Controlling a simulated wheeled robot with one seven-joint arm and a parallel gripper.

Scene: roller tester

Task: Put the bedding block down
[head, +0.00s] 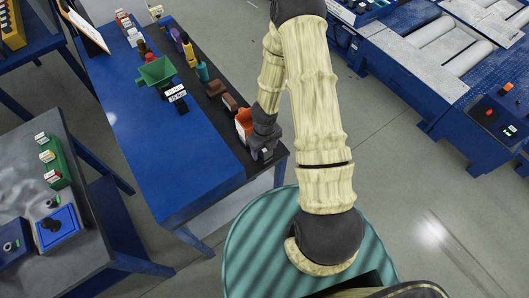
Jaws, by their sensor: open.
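My gripper (262,146) is at the near right end of the blue table (180,190), low over its black strip. It is open, but its fingertips are small and partly hidden by my wrist. An orange piece (243,121) shows just left of the gripper; whether they touch I cannot tell. Two brown blocks, one (216,88) farther and one (230,102) nearer, lie on the black strip behind the orange piece. I cannot tell for sure which piece is the bedding block.
A green hopper-like piece (155,71), small black labelled blocks (176,95) and a teal cylinder (202,71) stand farther back on the table. A grey bench (85,205) is at left. A blue roller machine (440,60) is at right. Grey floor lies between.

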